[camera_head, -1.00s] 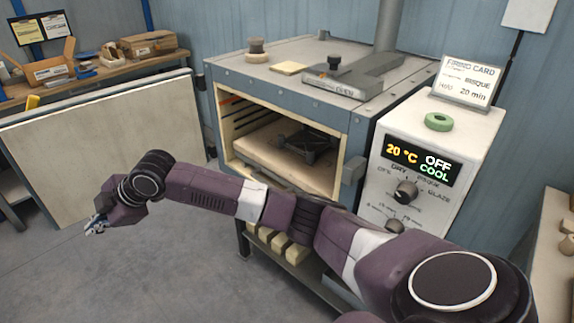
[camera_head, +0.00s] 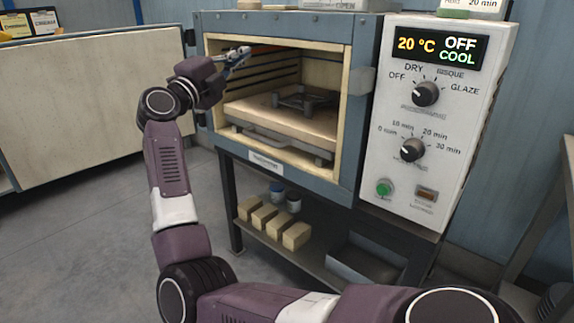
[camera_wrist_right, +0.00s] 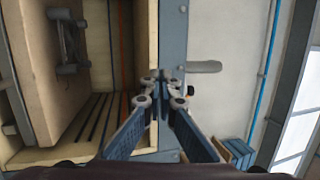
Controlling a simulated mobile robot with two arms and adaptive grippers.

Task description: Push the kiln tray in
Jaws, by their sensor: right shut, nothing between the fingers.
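The kiln tray (camera_head: 285,122) is a thick pale slab inside the kiln's open chamber, with a grey metal handle bar along its front edge. A dark metal stand (camera_head: 302,100) sits on top of it. The tray also shows at the upper left of the right wrist view (camera_wrist_right: 50,95). My right gripper (camera_head: 240,54) is shut and empty at the upper left corner of the kiln opening, above the tray and apart from it. In the right wrist view the gripper (camera_wrist_right: 162,88) overlaps the kiln's frame edge. My left gripper is out of view.
The kiln door (camera_head: 95,105) stands open at the left. The control panel (camera_head: 425,120) is at the right and reads 20 °C, OFF, COOL. A shelf below the kiln (camera_head: 330,272) holds several pale bricks (camera_head: 268,218) and two small jars. The floor at left is clear.

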